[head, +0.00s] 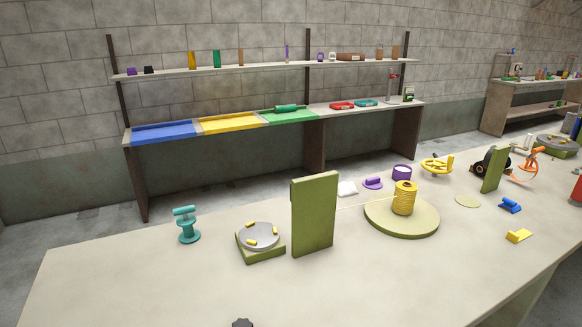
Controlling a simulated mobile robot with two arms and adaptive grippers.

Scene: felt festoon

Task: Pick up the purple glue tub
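A purple round tub (402,173) stands on the near table, toward its far edge and right of the middle. It is just behind the yellow spool (404,199), which stands close in front of it. A smaller purple piece with a flat base (373,183) lies to the left of the tub. Nothing is seen touching the tub.
A pale green round turntable (385,226) carries the spool. An upright olive panel (314,214) and a grey dish on an olive base (260,237) stand to the left. A yellow wheel-like item (437,165) is right of the tub. The table's front left is mostly clear.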

